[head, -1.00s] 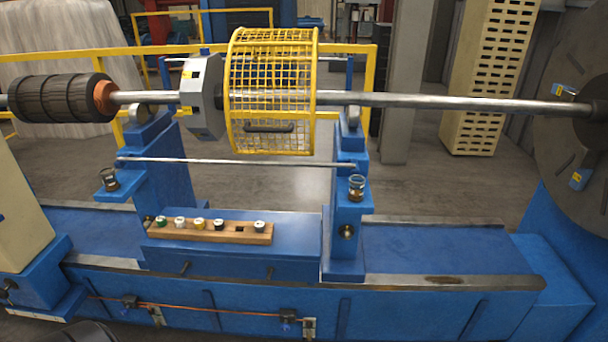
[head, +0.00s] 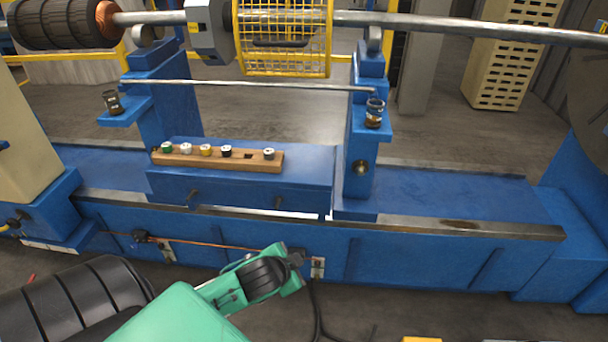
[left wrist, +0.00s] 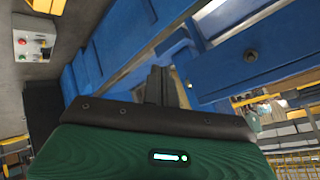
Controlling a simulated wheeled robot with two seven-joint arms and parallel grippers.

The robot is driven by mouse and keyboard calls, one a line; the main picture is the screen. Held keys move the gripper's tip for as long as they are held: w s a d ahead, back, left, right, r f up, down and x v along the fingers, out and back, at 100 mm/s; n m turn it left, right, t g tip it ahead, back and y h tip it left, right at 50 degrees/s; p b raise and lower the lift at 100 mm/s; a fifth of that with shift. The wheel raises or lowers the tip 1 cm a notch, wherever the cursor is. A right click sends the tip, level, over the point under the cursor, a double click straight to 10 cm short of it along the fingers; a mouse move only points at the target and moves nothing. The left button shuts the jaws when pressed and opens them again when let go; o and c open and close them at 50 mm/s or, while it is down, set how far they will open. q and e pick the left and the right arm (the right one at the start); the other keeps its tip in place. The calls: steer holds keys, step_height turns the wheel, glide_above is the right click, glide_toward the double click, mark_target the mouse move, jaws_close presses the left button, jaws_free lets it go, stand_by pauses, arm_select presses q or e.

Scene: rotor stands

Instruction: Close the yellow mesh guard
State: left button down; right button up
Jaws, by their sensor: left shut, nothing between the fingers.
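The yellow mesh guard (head: 285,73) is a curved wire cage at the top of the head view, beside the grey block on the steel shaft. Its upper part is cut off by the picture edge. A dark handle (head: 280,43) shows on its lower half. I cannot tell how far it is swung. My green left arm (head: 180,315) reaches in low from the left, in front of the blue bed and well below the guard. In the left wrist view my left gripper (left wrist: 160,85) has its dark fingers together and empty. My right gripper is not in view.
The steel shaft (head: 450,25) runs between blue stands on the blue bed (head: 430,260). A thin rod (head: 250,86) spans the stands below the guard. A wooden rack (head: 215,158) with several small capped items sits between them. A jar (head: 374,113) stands on the right stand.

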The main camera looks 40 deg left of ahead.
arm_select(q)
steer(key=w+a+r+m+t+h, duration=0.1)
steer(key=w+a+r+m+t, duration=0.25)
steer(key=w+a+r, duration=0.4)
steer(key=w+a+r+m+t+h, duration=0.1)
steer(key=w+a+r+m+t, duration=0.25)
steer(key=w+r, duration=0.7)
steer(key=a+r+m+t+h, duration=0.1)
steer(key=a+r+m+h, duration=0.2)
steer(key=r, duration=0.9)
steer(key=a+r+m+h, duration=0.1)
steer(key=a+r+m, duration=0.35)
steer(key=r, duration=0.75)
steer(key=w+m+p, duration=0.1)
steer(key=w+p, duration=0.8)
steer(key=p, duration=0.8)
steer(key=shift+w+a+p, duration=0.2)
steer(key=shift+w+p, duration=0.2)
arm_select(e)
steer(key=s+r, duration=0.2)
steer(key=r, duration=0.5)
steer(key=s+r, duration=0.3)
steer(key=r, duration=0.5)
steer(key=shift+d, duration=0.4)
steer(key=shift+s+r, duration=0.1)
